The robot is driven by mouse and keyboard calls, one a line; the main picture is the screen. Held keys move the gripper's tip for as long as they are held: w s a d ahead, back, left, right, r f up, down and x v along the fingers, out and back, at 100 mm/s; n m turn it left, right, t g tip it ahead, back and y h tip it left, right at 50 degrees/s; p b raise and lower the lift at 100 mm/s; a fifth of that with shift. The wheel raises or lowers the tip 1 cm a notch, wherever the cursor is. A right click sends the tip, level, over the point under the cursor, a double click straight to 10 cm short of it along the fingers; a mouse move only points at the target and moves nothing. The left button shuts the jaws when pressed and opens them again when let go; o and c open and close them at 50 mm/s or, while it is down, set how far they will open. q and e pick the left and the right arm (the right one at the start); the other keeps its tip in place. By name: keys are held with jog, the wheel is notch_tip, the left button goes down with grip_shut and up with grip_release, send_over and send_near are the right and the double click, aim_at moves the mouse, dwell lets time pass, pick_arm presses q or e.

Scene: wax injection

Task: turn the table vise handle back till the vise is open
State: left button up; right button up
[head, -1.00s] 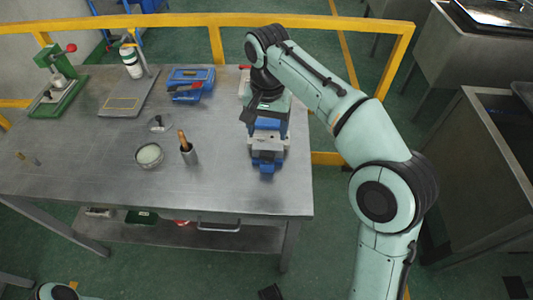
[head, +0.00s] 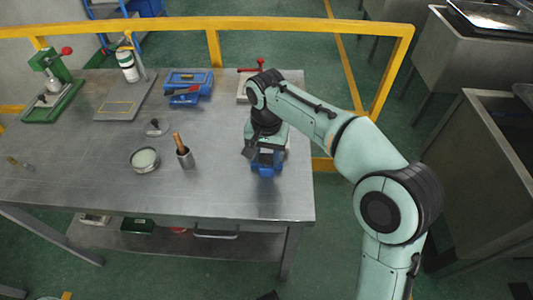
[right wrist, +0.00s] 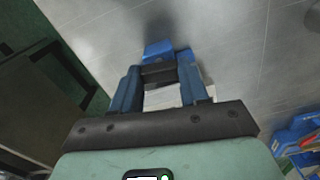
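The blue and grey table vise (head: 267,168) stands near the right end of the metal table. My right gripper (head: 252,151) is over it and covers much of it in the head view. In the right wrist view, blue parts of the vise (right wrist: 157,49) and a pale part show close in front of the hand. My left gripper is out of view.
A red-handled tool on a pale base (head: 246,88) stands behind the vise. A yellow rail (head: 290,22) runs behind the table (head: 225,198).

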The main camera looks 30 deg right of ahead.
jog(key=c, duration=0.4)
jog(key=shift+r+n+p, duration=0.2)
jog(key=shift+n+p, duration=0.2)
jog(key=shift+p, duration=0.4)
jog(key=shift+n+p, duration=0.35)
jog(key=shift+n, duration=0.05)
jog(key=shift+f, duration=0.15)
jog(key=shift+n, duration=0.3)
jog(key=o, duration=1.1)
